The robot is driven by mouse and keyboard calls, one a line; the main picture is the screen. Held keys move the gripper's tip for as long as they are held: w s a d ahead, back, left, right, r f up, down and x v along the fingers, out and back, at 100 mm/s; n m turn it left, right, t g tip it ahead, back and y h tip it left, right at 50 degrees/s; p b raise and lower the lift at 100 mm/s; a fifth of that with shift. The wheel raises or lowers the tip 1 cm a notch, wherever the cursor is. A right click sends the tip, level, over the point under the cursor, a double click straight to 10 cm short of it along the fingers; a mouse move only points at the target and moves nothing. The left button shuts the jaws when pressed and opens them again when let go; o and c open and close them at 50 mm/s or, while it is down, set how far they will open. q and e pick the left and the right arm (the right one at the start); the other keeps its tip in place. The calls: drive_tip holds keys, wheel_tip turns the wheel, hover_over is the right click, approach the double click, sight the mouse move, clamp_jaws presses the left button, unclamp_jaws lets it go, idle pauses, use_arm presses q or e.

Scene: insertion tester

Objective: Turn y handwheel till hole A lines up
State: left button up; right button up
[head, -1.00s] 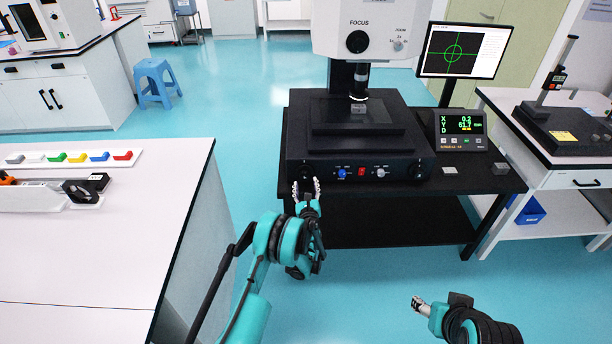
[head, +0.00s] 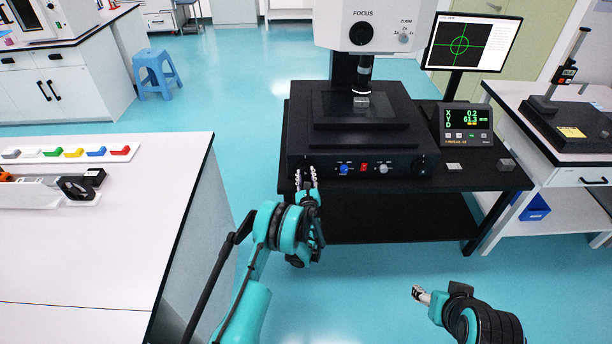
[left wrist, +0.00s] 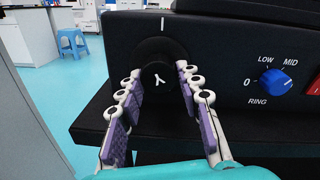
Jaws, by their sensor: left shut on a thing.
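The y handwheel (left wrist: 152,58) is a black round knob on the front panel, with a white Y mark that looks tilted. My left gripper (left wrist: 157,82) has a finger on each side of the knob and is shut on it. In the head view the left gripper (head: 306,177) is at the left end of the measuring machine's base (head: 330,156). The monitor (head: 468,43) shows a green crosshair with a circle; hole A cannot be told apart. The readout (head: 466,124) shows X 0.2 and Y about 61.3. My right gripper (head: 420,294) hangs over the floor, away from the machine.
A lamp knob (left wrist: 275,82) marked RING is right of the handwheel, beside a red switch (head: 364,168). Another black knob (head: 422,164) is at the panel's right end. A small grey block (head: 505,165) lies on the black table. A white bench (head: 110,235) stands left.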

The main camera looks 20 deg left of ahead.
use_arm(q)
drive_tip(key=n, duration=0.5)
drive_tip(key=shift+r, duration=0.15)
drive_tip(key=n, duration=0.5)
drive_tip(key=shift+d+r+n, duration=0.1)
drive_tip(key=shift+n, duration=0.3)
drive_tip(key=n+h, duration=0.1)
drive_tip(key=n, duration=0.4)
drive_tip(key=shift+r, duration=0.1)
drive_tip(key=shift+n, duration=2.5)
drive_tip(key=o, duration=1.2)
drive_tip(key=shift+c, duration=0.2)
